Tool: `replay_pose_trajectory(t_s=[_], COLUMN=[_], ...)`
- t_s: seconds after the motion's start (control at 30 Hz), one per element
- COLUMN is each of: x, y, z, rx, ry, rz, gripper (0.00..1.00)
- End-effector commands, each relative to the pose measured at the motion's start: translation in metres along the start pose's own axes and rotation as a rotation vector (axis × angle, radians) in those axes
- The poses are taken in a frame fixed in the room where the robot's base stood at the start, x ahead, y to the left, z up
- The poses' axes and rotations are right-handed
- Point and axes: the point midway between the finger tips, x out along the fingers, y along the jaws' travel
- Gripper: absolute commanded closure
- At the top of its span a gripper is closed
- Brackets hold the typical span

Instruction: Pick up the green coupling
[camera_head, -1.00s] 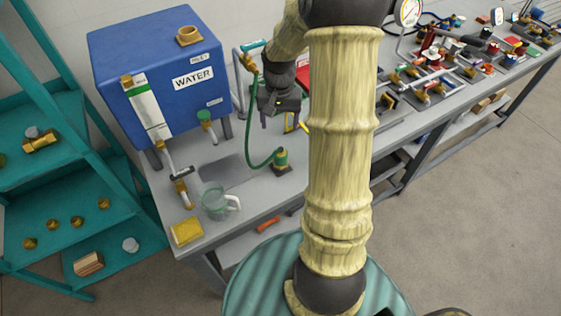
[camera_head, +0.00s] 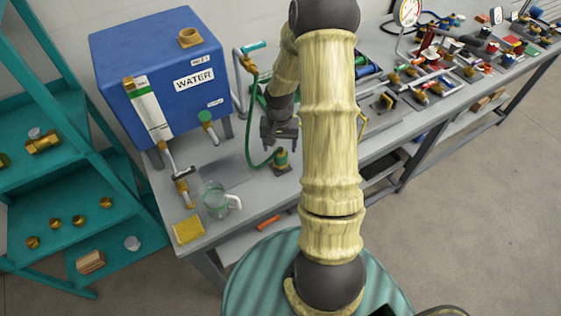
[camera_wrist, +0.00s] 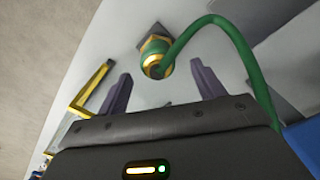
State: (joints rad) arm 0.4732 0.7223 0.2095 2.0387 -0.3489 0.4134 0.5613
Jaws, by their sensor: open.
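The green coupling (camera_head: 281,160) stands on its small dark base plate on the bench, with a brass-coloured part on it and the green hose (camera_head: 252,130) joined to it. It also shows in the wrist view (camera_wrist: 155,57), just beyond my fingertips and roughly between their lines. My gripper (camera_head: 279,143) is open and empty, pointing down just above and slightly behind the coupling in the head view. In the wrist view its two fingers (camera_wrist: 158,83) are spread apart, with nothing between them. I cannot tell the exact gap to the coupling.
A blue water tank (camera_head: 160,75) stands to the left. A clear jug (camera_head: 214,199) and a yellow sponge (camera_head: 188,229) are at the bench's front left. A yellow-framed item (camera_wrist: 92,90) lies left of my gripper in the wrist view. The hose arches close to the right finger.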

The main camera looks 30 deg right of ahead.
Motion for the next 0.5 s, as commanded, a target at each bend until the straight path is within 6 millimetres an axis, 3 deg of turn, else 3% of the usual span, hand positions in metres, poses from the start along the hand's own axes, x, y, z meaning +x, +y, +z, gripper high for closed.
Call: replay_pose_trajectory(t_s=[0.5], x=[0.05], y=[0.002], z=[0.004], rx=[0.0], ry=[-0.002], rz=[0.0], gripper=[0.32])
